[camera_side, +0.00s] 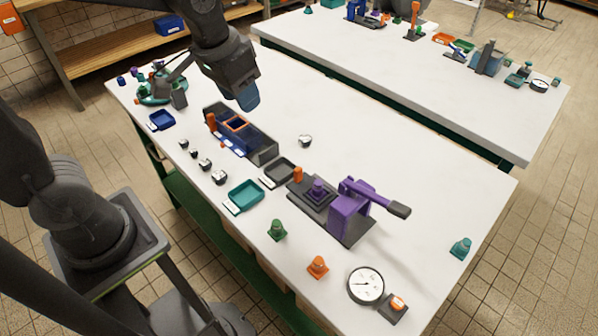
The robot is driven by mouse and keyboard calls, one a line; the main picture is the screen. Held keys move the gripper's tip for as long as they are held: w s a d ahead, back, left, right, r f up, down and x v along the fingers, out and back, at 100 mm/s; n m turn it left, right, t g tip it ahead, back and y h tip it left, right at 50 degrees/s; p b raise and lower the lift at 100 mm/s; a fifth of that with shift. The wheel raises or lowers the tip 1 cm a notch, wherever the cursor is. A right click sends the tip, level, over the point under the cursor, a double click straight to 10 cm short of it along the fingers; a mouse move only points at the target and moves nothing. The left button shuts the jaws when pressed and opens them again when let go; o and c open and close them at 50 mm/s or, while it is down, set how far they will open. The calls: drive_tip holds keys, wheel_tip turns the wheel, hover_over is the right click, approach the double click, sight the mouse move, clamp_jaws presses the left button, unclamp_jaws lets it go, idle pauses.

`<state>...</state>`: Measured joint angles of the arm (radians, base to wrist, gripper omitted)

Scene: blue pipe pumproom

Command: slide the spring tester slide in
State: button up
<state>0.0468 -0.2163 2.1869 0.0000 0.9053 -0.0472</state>
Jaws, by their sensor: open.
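I cannot tell for sure which fixture is the spring tester. A purple lever press (347,213) stands on a dark base at the table's middle right. A dark sliding plate with a raised purple nest (318,191) lies left of its body, clear of the housing, with an orange post (298,175) at its outer end. A long dark blue fixture (262,149) with an orange-framed opening and an orange post (211,122) lies farther left. My gripper (249,102) is open, points down above the far side of the blue fixture, and touches neither fixture visibly. Its fingertip gap is hidden.
A black tray (265,182), a teal tray (228,207) and a blue tray (151,126) lie along the near edge, with several small metal parts. A dial gauge (366,298) and coloured cones (318,267) stand front right. The table's far right is mostly clear.

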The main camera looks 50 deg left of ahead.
drive_tip(key=w+d+f+g, duration=0.2)
drive_tip(key=w+f, duration=0.4)
drive_tip(key=w, duration=0.1)
drive_tip(key=g, duration=0.1)
approach(298, 169)
wheel_tip(298, 169, down, 11)
drive_tip(key=shift+d+f, duration=0.1)
clamp_jaws()
idle(0.4)
